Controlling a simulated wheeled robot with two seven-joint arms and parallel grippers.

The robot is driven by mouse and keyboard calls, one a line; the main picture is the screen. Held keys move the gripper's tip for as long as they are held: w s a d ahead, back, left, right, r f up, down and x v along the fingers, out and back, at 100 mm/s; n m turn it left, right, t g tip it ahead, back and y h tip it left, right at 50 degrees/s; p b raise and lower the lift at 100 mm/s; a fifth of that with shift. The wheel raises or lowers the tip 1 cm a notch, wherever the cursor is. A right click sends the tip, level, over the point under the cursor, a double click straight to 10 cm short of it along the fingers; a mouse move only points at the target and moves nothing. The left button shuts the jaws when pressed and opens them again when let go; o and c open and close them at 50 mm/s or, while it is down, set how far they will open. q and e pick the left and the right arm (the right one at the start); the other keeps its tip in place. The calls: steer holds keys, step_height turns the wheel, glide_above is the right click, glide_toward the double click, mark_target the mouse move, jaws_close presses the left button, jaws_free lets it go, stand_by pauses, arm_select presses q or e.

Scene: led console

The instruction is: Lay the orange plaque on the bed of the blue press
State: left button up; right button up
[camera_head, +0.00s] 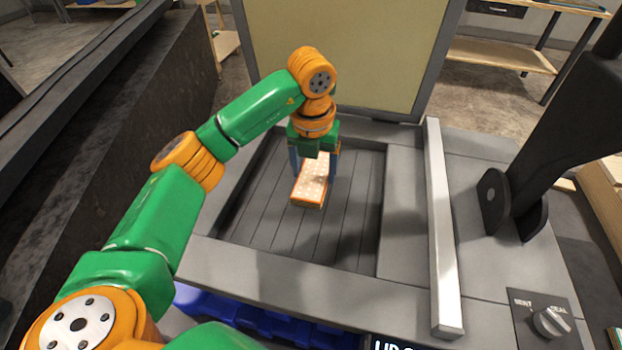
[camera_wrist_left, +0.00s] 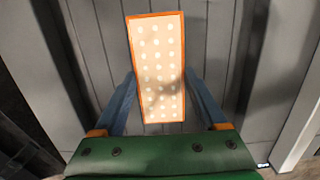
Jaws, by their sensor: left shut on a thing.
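The orange plaque (camera_head: 309,181) is a long, narrow slab with orange edges and a pale orange face covered in rows of white dots. My left gripper (camera_head: 314,168) points down and is shut on its sides, with one blue-grey finger on each long edge. In the left wrist view the plaque (camera_wrist_left: 158,60) extends away between the two fingers (camera_wrist_left: 160,80). It is over the grey slatted bed (camera_head: 352,205), a recess in a grey frame. I cannot tell whether the plaque touches the slats. My right gripper is not in view.
A pale yellow panel (camera_head: 345,50) stands upright behind the bed. A light metal bar (camera_head: 440,225) runs along the right, beside a black arm (camera_head: 555,140). A knob (camera_head: 551,321) sits at the lower right. Blue parts (camera_head: 260,322) show below the front edge.

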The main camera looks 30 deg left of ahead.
mark_target(310, 174)
arm_select(q)
steer(key=f, duration=0.3)
steer(key=shift+a+f, duration=0.35)
steer(key=shift+f, duration=0.05)
steer(key=shift+f, duration=0.1)
steer(key=o, duration=1.4)
steer(key=shift+r+p, duration=0.2)
steer(key=shift+p, duration=0.1)
steer(key=r, duration=0.2)
steer(key=r+b, duration=0.1)
steer(key=r, duration=0.1)
steer(key=shift+s+d+r, duration=0.1)
steer(key=shift+s+r, duration=0.1)
steer(key=shift+r, duration=0.15)
steer(key=r, duration=0.2)
steer(key=r+p, duration=0.1)
steer(key=r, duration=0.1)
steer(key=s+r, duration=0.1)
steer(key=r, duration=0.2)
steer(key=shift+d+p, duration=0.1)
steer(key=shift+p, duration=0.3)
